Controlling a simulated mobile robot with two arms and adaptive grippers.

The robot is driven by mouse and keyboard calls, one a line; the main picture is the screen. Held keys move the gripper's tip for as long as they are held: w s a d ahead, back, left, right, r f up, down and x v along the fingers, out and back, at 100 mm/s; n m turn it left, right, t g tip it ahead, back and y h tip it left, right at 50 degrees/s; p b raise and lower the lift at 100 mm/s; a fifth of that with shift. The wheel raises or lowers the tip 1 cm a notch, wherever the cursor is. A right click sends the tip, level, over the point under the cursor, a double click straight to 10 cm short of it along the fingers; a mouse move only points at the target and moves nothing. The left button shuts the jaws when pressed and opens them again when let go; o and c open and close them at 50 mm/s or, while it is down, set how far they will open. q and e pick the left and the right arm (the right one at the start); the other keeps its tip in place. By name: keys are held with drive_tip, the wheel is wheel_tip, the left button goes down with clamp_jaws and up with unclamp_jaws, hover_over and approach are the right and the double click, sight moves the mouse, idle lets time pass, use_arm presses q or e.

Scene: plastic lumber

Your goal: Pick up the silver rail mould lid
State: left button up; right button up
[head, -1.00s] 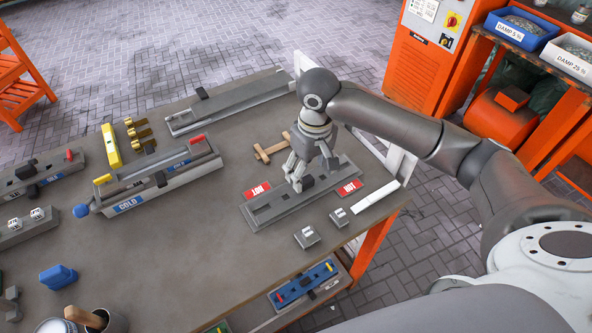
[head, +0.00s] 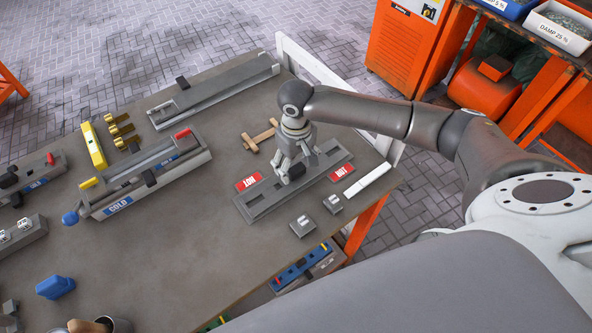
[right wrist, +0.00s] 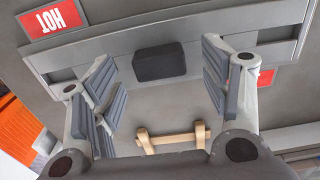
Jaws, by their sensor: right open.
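The silver rail mould lid is a long grey bar with a dark block handle (head: 297,171), lying flat on the table between two red HOT labels. In the right wrist view the dark handle (right wrist: 158,62) stands at the middle of the grey lid (right wrist: 220,35). My right gripper (head: 287,178) points down over the middle of the lid and partly hides the handle. In the right wrist view its fingers are spread, one on each side of the handle, with nothing between them held. I cannot tell exactly how high the fingertips are. My left gripper is not in view.
A wooden handle piece (head: 260,136) lies just behind the lid. Two small metal blocks (head: 303,225) and a white strip (head: 368,180) lie in front and right. A COLD mould (head: 150,175) sits left, another long grey mould (head: 215,95) at the back. The table between is clear.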

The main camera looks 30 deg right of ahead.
drive_tip(key=shift+f, duration=0.95)
drive_tip(key=shift+c, duration=0.2)
drive_tip(key=c, duration=1.4)
drive_tip(key=shift+r, duration=0.1)
drive_tip(key=shift+c, duration=0.5)
